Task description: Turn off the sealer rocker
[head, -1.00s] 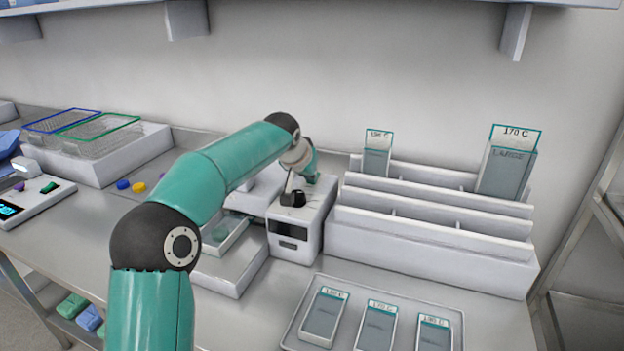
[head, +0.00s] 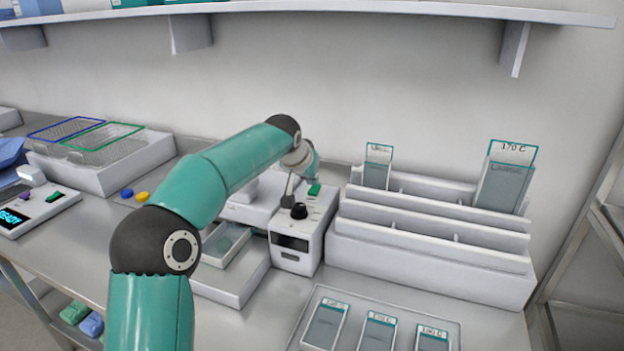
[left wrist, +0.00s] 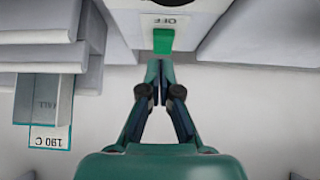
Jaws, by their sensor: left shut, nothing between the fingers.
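The sealer is a white box (head: 297,245) with a black knob (head: 299,211) and a dark front window, standing left of the white rack. Its green rocker (head: 314,189) is on top, behind the knob. In the left wrist view the rocker (left wrist: 163,40) is just beyond my left fingertips, with an upside-down "OFF" label (left wrist: 168,20) beside it. My left gripper (left wrist: 160,68) is shut and empty, its tips close to the rocker's near edge; I cannot tell whether they touch. My own arm mostly hides this gripper in the head view. Which way the rocker is tipped is unclear. My right gripper is not in view.
The white rack (head: 425,258) with upright labelled pouches stands close on the sealer's right. A tray (head: 455,333) of pouches lies in front of it. Wire baskets (head: 92,140) and a small "READY" display unit (head: 38,205) are at left. A shelf hangs above.

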